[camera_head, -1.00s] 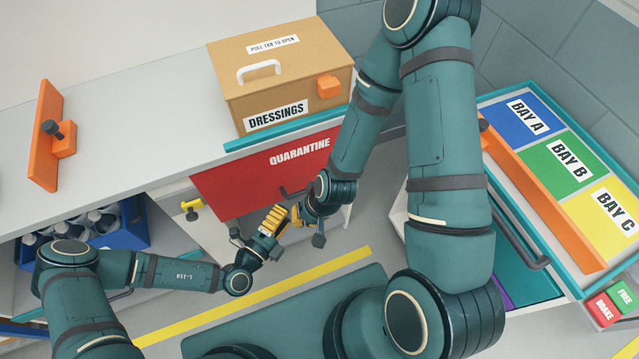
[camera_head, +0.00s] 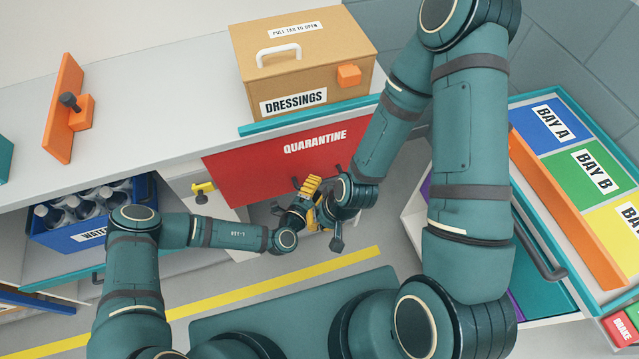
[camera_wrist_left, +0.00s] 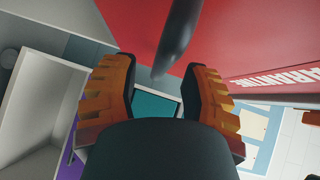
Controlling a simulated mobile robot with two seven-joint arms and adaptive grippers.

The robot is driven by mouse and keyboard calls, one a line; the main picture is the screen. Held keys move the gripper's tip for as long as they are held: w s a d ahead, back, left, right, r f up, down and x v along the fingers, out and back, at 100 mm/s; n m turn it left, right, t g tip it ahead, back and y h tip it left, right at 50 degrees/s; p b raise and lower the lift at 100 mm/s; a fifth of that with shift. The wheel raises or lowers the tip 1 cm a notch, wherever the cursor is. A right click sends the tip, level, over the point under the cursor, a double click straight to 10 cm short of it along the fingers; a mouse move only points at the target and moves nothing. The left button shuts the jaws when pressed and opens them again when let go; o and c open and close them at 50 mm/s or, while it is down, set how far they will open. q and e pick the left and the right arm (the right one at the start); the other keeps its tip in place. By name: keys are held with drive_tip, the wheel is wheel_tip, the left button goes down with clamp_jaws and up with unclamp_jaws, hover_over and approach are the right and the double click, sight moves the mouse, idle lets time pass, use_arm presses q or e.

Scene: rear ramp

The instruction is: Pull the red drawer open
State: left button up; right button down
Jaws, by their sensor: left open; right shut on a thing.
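The red drawer (camera_head: 240,180), marked QUARANTINE, is under the worktop. Its front also shows at the top of the left wrist view (camera_wrist_left: 235,40). Its dark handle (camera_head: 295,183) is partly hidden by my grippers. My left gripper (camera_head: 311,184) is open at the handle. In the left wrist view its orange fingers (camera_wrist_left: 164,88) are apart, and a dark bar, apparently the handle (camera_wrist_left: 176,40), shows above and between them. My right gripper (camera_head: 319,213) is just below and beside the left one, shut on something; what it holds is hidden.
A DRESSINGS box (camera_head: 300,65) stands on the worktop (camera_head: 150,120). A blue crate of bottles (camera_head: 125,225) is on the left, near my left arm. A yellow latch (camera_head: 203,188) is left of the drawer. A bay tray (camera_head: 570,225) stands at right, close to my right arm.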

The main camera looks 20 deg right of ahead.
use_arm(q)
drive_tip(key=shift+x, duration=1.2)
clamp_jaws()
